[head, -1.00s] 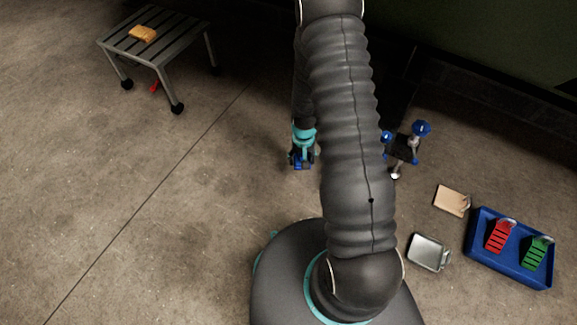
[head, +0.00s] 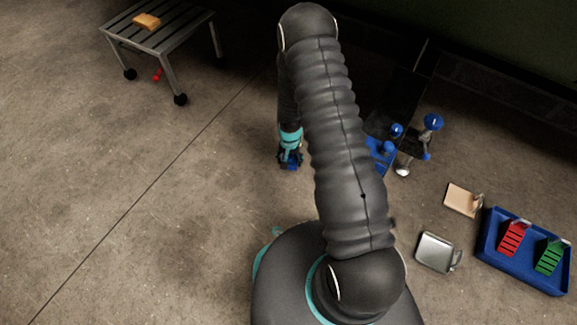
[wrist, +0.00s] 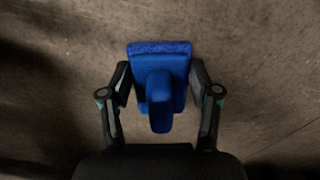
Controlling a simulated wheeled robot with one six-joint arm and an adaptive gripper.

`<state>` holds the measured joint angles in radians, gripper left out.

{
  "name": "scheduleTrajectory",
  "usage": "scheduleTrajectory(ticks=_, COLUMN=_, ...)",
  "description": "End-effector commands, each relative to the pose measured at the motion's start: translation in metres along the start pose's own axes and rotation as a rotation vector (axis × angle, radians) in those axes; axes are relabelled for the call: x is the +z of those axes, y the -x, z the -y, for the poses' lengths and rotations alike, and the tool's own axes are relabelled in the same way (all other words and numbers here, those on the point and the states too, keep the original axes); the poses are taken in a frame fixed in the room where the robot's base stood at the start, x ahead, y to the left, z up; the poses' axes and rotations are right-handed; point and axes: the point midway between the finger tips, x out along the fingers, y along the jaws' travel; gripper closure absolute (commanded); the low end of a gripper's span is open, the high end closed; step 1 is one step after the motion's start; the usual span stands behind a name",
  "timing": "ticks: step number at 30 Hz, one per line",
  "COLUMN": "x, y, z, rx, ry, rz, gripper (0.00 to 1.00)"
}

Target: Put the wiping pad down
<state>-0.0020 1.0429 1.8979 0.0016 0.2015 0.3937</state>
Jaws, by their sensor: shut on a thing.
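The wiping pad (wrist: 160,49) is a blue block with a raised blue handle (wrist: 160,100). My gripper (wrist: 159,78) is shut on it in the wrist view, with one finger on each side. The pad is held over bare concrete floor; its exact height cannot be told. In the head view my gripper (head: 289,159) hangs down left of my arm's bellows-covered link, and the pad there is small and dark, hard to make out.
A slatted bench (head: 165,38) with a yellow-orange item (head: 146,21) stands upper left. At right are a blue tray (head: 520,278) with red and green tools, a tan board (head: 461,199) and a metal pan (head: 434,251). A blue-knobbed stand (head: 412,140) is right of my arm.

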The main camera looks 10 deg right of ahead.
Motion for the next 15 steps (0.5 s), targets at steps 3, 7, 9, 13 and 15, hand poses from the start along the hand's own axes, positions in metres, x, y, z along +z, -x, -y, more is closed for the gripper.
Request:
scheduleTrajectory(ticks=3, x=0.0, y=-0.004, z=0.004, rx=0.0, ry=0.001, rz=-0.001, gripper=0.71)
scheduleTrajectory(ticks=7, x=0.001, y=-0.018, z=0.003, rx=0.001, ry=0.001, rz=0.001, gripper=0.71)
scheduleTrajectory(ticks=9, x=0.001, y=-0.028, z=0.003, rx=0.0, ry=0.001, rz=0.001, gripper=0.71)
scheduleTrajectory(ticks=13, x=0.0, y=-0.041, z=0.003, rx=0.0, ry=0.001, rz=0.0, gripper=0.71)
scheduleTrajectory(ticks=15, x=0.0, y=-0.042, z=0.003, rx=0.0, ry=0.001, rz=-0.001, gripper=0.71)
